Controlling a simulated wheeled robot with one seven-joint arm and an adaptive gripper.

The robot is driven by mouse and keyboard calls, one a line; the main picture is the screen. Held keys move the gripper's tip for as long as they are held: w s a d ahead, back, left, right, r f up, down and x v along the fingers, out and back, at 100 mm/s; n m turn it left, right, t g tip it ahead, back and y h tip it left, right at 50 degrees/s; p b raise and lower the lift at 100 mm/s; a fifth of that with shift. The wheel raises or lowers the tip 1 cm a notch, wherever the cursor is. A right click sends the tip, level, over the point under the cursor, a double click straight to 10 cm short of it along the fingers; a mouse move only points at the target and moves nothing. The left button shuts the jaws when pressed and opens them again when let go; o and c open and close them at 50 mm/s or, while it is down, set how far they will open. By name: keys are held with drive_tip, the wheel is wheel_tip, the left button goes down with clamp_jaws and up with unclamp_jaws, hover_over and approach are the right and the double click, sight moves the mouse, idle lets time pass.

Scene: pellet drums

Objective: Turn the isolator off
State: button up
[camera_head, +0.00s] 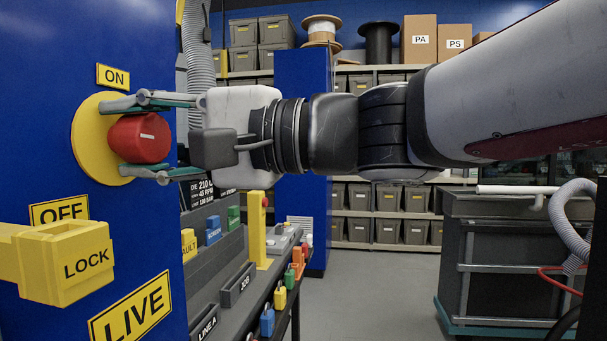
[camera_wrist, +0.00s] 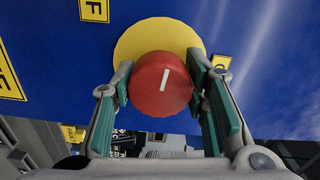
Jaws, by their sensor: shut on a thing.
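The isolator is a red round knob (camera_head: 138,138) on a yellow disc (camera_head: 88,135) on the blue cabinet face. My gripper (camera_head: 120,138) is shut on the knob, one finger above and one below it in the head view. In the wrist view the knob (camera_wrist: 160,85) sits between both fingers, with a slightly tilted white mark on its face. In the head view this mark lies nearly level. The ON label (camera_head: 113,76) is above the knob and the OFF label (camera_head: 58,210) below it.
A yellow LOCK block (camera_head: 72,262) sticks out below the OFF label, near the LIVE sign (camera_head: 132,310). A bench with coloured padlocks (camera_head: 267,320) stands right of the cabinet. A dark cart (camera_head: 500,250) stands at right, with open floor between.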

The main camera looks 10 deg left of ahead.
drive_tip(key=shift+f+n+b, duration=0.15)
drive_tip(key=shift+n+b, duration=0.55)
drive_tip(key=shift+b, duration=0.35)
drive_tip(key=o, duration=1.1)
drive_tip(key=shift+o, duration=0.2)
drive_tip(key=s+d, duration=0.1)
drive_tip(key=d, duration=1.1)
